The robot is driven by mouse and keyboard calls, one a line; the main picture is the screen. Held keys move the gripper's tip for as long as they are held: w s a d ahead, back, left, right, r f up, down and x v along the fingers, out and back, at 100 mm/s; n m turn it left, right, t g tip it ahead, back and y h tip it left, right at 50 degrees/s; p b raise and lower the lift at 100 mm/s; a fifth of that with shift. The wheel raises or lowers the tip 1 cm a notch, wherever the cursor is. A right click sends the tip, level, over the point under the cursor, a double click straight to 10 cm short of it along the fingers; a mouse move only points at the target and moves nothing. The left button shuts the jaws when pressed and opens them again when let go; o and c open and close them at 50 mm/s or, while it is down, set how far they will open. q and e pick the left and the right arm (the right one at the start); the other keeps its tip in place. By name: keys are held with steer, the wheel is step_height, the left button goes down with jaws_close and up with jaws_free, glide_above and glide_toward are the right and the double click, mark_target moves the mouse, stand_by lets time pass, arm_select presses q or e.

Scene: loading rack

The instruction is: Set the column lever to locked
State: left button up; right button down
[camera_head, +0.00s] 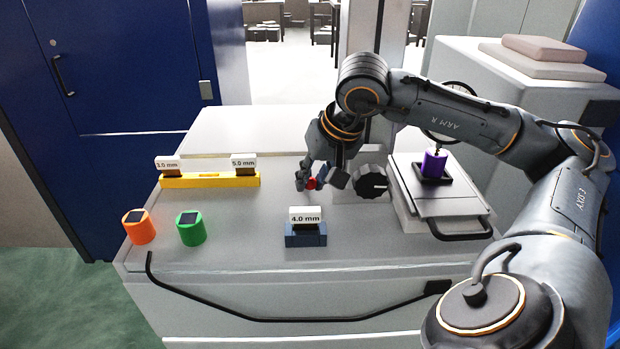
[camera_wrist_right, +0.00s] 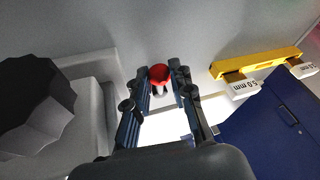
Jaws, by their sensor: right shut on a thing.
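The column lever shows as a small red knob (camera_head: 311,184) low at the centre of the head view, left of a black dial. In the right wrist view the red knob (camera_wrist_right: 160,72) sits between the fingertips. My right gripper (camera_head: 318,182) reaches down from above, its fingers on both sides of the knob and shut on it. The rest of the lever is mostly hidden by the fingers, so its setting cannot be read. My left gripper is not in view.
A black ribbed dial (camera_head: 370,182) is close right of the gripper. A purple block (camera_head: 434,163) sits on the plate at right. A 4.0 mm labelled blue block (camera_head: 305,238) stands in front. A yellow rack (camera_head: 210,181), orange cylinder (camera_head: 139,228) and green cylinder (camera_head: 191,230) are left.

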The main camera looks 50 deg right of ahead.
mark_target(311, 178)
steer(key=c, duration=1.1)
jaws_free()
steer(key=shift+c, duration=0.2)
step_height(311, 178, up, 8)
steer(key=shift+w+r, duration=0.15)
steer(key=shift+r, duration=0.9)
steer(key=shift+c, duration=0.4)
